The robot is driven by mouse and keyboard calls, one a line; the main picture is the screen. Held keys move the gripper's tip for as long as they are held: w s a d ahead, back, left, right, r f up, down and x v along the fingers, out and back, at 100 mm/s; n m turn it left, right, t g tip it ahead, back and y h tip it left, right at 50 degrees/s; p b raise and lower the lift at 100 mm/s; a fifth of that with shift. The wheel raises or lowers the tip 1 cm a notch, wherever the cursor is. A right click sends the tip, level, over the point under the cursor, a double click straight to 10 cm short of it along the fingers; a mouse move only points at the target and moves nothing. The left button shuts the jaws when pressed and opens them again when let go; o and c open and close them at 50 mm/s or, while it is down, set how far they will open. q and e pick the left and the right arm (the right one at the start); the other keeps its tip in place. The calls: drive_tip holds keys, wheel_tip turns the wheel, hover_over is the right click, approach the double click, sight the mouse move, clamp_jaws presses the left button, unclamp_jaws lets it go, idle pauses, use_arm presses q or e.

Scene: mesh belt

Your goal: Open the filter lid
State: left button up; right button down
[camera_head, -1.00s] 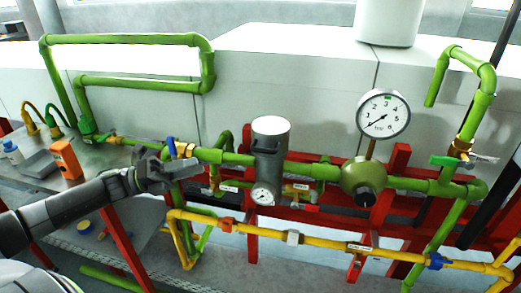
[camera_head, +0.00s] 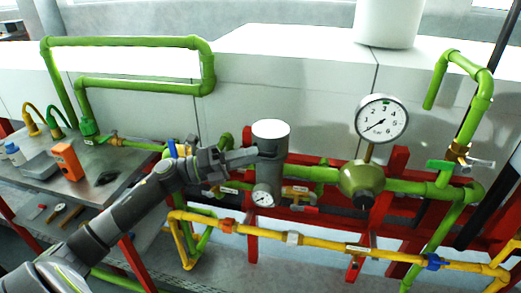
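The filter (camera_head: 268,168) is a grey upright cylinder on the green pipe line, with a small round dial low on its front. Its lid (camera_head: 271,130) has a pale round top and sits level on the body. My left gripper (camera_head: 250,156) is at the left side of the filter, just below the lid, with its fingertips pointing right. I cannot tell whether the fingers touch the filter or how far apart they are. The gripper hides part of the green pipe left of the filter. My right gripper is not in view.
A large pressure gauge (camera_head: 382,119) stands right of the filter on a green round body (camera_head: 362,181). A yellow pipe (camera_head: 335,244) with several valves runs in front, over a red frame (camera_head: 388,211). A metal table (camera_head: 125,163) with an orange box (camera_head: 67,161) is at left.

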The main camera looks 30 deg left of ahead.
sight(261, 154)
use_arm(q)
drive_tip(key=shift+p+x, duration=0.5)
drive_tip(key=shift+x, duration=1.2)
clamp_jaws()
